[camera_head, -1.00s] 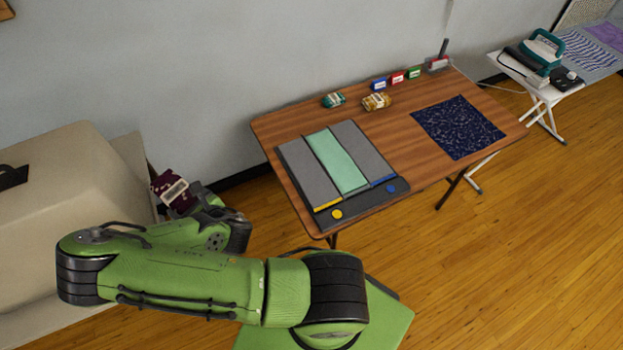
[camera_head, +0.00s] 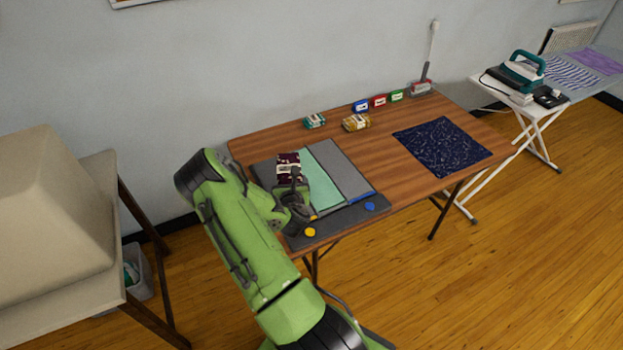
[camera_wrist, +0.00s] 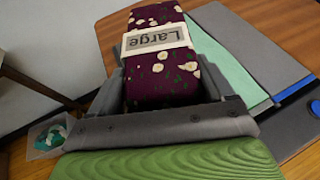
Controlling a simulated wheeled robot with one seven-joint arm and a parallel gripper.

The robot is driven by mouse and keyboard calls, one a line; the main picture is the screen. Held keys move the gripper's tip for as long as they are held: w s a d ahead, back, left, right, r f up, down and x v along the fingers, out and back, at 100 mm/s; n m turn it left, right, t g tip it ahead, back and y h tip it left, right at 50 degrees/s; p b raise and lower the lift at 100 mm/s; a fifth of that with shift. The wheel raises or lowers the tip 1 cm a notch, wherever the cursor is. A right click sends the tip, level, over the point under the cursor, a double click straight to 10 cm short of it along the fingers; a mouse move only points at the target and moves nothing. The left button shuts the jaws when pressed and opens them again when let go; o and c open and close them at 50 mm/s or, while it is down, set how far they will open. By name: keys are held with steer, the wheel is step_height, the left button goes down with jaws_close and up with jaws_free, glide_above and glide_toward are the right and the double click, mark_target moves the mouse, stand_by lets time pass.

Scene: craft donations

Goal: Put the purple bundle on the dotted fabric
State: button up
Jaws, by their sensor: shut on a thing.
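The purple bundle (camera_head: 289,164) is dark purple with pale and green flecks. In the wrist view the bundle (camera_wrist: 168,75) fills the jaws, with a pale band reading "Large". My gripper (camera_head: 291,184) is shut on it and holds it over the left part of the grey board on the wooden table. It appears above the board; the gap is hard to judge. A dark navy fabric (camera_head: 442,147) with fine pale marks lies flat on the table's right side, well to the right of my gripper. Its marks are too small to tell clearly as dots.
The board (camera_head: 346,167) has a mint strip (camera_head: 322,181). Teal (camera_head: 315,121) and mustard (camera_head: 356,122) bundles and small coloured boxes (camera_head: 379,101) stand at the back. An iron (camera_head: 524,70) and striped fabric (camera_head: 571,74) are at right. Bare wood surrounds the navy fabric.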

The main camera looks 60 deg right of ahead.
steer(key=f+b, duration=0.1)
steer(key=f, duration=0.1)
steer(key=f+b, duration=0.2)
steer(key=d+f+b, duration=0.1)
steer(key=f+b, duration=0.1)
steer(key=shift+s+d+f, duration=0.1)
steer(key=shift+s, duration=0.3)
steer(key=shift+f+b, duration=1.8)
steer(key=shift+f, duration=0.25)
steer(key=o, duration=1)
steer(key=shift+m, duration=0.3)
